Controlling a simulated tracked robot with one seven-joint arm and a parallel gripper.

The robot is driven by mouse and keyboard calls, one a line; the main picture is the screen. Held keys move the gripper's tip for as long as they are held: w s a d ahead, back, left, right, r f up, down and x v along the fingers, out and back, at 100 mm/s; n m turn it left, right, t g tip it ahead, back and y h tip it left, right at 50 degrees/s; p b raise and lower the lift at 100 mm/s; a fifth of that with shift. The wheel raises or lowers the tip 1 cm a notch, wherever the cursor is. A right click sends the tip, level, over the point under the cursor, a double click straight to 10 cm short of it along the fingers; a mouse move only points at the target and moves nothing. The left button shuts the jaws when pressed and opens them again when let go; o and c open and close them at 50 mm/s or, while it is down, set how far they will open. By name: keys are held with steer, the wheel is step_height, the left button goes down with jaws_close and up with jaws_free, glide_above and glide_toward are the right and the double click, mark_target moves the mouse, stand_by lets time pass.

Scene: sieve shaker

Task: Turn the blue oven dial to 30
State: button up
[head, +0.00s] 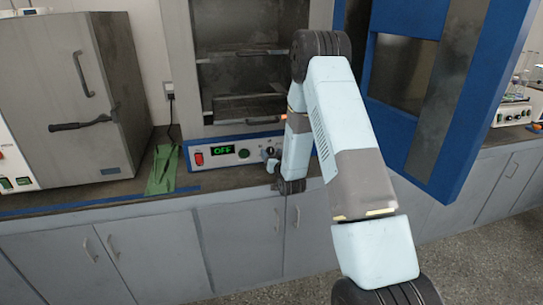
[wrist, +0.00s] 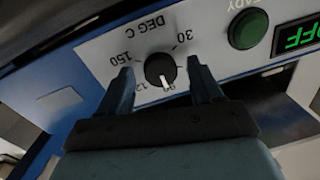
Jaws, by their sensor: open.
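The oven dial is a round black knob (wrist: 160,70) on the white control panel, which appears upside down in the wrist view. Its white pointer aims down in that view, towards a marking near 90 that is partly hidden. The 30 mark (wrist: 181,43) is above right of the knob and 150 (wrist: 122,57) is to its left. My gripper (wrist: 159,75) is open, with one finger on each side of the knob. I cannot tell whether either finger touches it. In the head view, the gripper (head: 274,165) is at the panel (head: 230,162), small and partly hidden by my arm.
The oven's blue door (head: 425,165) stands open at right. The panel has an OFF display (head: 222,150), a green button (head: 244,154) and a red switch (head: 199,160).

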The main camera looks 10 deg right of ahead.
steer(key=c, duration=1.1)
steer(key=shift+o, duration=0.2)
steer(key=shift+a, duration=0.1)
